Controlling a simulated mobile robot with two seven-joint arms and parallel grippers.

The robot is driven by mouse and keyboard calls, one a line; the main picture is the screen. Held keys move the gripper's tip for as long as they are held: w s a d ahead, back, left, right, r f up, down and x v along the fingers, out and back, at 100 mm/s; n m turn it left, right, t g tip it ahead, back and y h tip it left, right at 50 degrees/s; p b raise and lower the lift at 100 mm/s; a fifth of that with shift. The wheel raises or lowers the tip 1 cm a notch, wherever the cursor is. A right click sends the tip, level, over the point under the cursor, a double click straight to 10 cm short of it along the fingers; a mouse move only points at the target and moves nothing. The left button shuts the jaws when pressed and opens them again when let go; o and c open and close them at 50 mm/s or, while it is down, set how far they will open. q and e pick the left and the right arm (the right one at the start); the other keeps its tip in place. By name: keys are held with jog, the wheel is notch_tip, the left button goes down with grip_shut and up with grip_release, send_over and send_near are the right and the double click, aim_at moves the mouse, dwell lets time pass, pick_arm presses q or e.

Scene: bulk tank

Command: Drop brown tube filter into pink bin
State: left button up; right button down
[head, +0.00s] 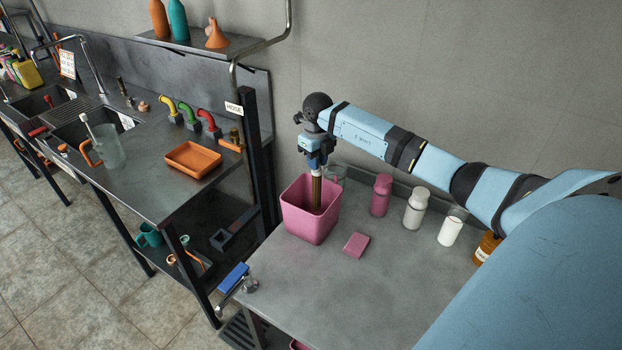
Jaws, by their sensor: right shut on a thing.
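The pink bin (308,222) stands upright on the grey table at its left end. The brown tube filter (316,193) hangs upright with its lower part inside the bin's opening; its lower end is hidden or hard to make out there. My right gripper (316,170) is above the bin, pointing down, shut on the top of the filter. My left gripper is not in view.
A pink sponge-like block (356,245) lies right of the bin. A pink bottle (381,195), a white-topped bottle (416,208), a white jar (451,227) and a brown bottle (486,247) line the back. The table's front middle is clear. An orange tray (192,159) sits on the left bench.

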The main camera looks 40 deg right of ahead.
jog(key=c, duration=0.9)
grip_release()
jog(key=shift+c, duration=0.2)
jog(key=shift+r, duration=0.2)
notch_tip(320, 180, up, 14)
jog(key=b, duration=0.2)
jog(key=shift+f, duration=0.25)
